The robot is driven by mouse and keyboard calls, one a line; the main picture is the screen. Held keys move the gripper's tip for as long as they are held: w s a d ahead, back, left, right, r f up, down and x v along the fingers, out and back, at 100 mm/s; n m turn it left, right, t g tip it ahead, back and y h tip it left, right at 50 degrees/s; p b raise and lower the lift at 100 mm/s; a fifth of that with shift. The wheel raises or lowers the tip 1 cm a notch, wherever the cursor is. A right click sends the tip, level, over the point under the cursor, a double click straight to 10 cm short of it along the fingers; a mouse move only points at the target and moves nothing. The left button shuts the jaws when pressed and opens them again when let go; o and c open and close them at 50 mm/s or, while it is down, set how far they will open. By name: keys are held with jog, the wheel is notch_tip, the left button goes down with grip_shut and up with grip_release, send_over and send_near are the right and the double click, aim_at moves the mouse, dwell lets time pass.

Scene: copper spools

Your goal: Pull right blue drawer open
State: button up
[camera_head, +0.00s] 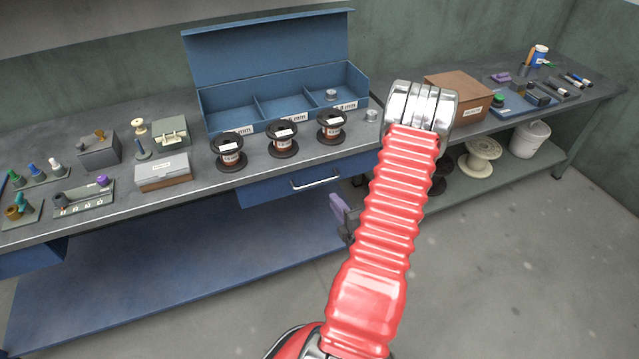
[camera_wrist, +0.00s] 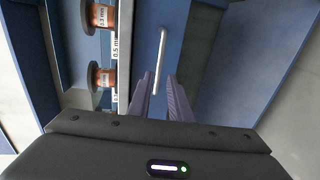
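The right blue drawer (camera_head: 275,192) sits under the bench's front edge and looks shut, with a silver bar handle (camera_head: 315,181) across its front. In the wrist view the handle (camera_wrist: 161,55) runs up the picture, ahead of my gripper. My gripper (camera_wrist: 162,88) has its two purple fingers apart, with the handle's lower end showing between their tips. Whether the fingers reach around the handle in depth I cannot tell. In the head view a purple finger of my gripper (camera_head: 341,212) shows below and right of the handle; my red arm hides the rest.
Three copper spools (camera_head: 282,138) stand on the bench above the drawer, before an open blue compartment box (camera_head: 268,60). Another blue drawer (camera_head: 32,260) is at far left. A lower blue shelf (camera_head: 180,270) lies beneath. The floor in front is clear.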

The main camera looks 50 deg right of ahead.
aim_at(320, 183)
jog(key=x, duration=1.3)
jog(key=shift+w+d, duration=0.15)
jog(key=shift+w, duration=0.15)
jog(key=shift+c, duration=0.4)
grip_shut()
jog(key=shift+f, duration=0.1)
